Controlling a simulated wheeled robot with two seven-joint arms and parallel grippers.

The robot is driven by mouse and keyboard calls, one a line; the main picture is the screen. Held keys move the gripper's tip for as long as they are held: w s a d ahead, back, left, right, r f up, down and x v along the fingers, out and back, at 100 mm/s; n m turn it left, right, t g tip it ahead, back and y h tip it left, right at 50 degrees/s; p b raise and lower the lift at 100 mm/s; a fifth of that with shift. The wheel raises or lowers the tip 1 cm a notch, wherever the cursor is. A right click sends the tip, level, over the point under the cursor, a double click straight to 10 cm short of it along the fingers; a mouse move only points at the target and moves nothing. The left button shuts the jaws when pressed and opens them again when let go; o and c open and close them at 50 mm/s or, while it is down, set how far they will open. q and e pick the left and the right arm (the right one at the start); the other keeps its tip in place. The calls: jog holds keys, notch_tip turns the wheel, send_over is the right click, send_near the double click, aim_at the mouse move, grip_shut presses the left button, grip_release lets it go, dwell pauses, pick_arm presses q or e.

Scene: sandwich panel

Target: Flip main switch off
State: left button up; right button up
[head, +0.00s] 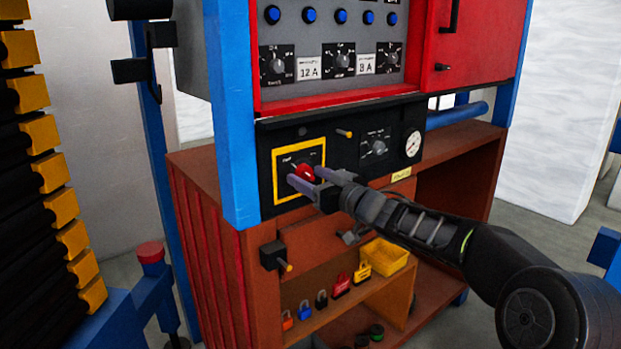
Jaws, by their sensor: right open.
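The main switch (305,171) is a red knob on a black plate with a yellow frame (277,187), at the left of the black lower panel. My right gripper (296,179) comes in from the right and is open at the switch. Its two purple-grey fingers lie on either side of the red knob, one lower left and one upper right. I cannot tell whether they touch it. The fingers and gripper body hide part of the knob and the plate. My left gripper is not in view.
Right of the switch are a selector dial (378,148) and a round gauge (413,143). A small peg (344,133) sticks out above. Below, a shelf holds several padlocks (341,285) and a yellow bin (384,259). A blue post (232,120) stands at the left.

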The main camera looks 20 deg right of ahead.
jog(key=v, duration=0.8)
jog(key=shift+b, duration=0.4)
jog(key=shift+w, duration=0.1)
jog(key=a+f+m+g+h, duration=0.3)
jog(key=f, duration=1.8)
jog(key=s+a+f+m+g, duration=0.1)
jog(key=s+a+f+g, duration=0.2)
jog(key=f, duration=0.6)
jog(key=s+a+f+m+g, duration=0.1)
jog(key=s+a+f, duration=0.2)
jog(key=s+f, duration=0.45)
jog(key=s+a+f+g, duration=0.3)
jog(key=s+f, duration=0.4)
jog(key=s, duration=0.2)
jog(key=s+a+f+m+g, duration=0.1)
jog(key=s+a+f+g, duration=0.2)
jog(key=s+f, duration=0.4)
jog(key=s+a+f+g, duration=0.3)
jog(key=s+f, duration=0.4)
jog(key=s, duration=0.5)
jog(key=shift+s+a+f, duration=0.25)
jog(key=shift+a+f, duration=0.1)
jog(key=shift+f, duration=0.05)
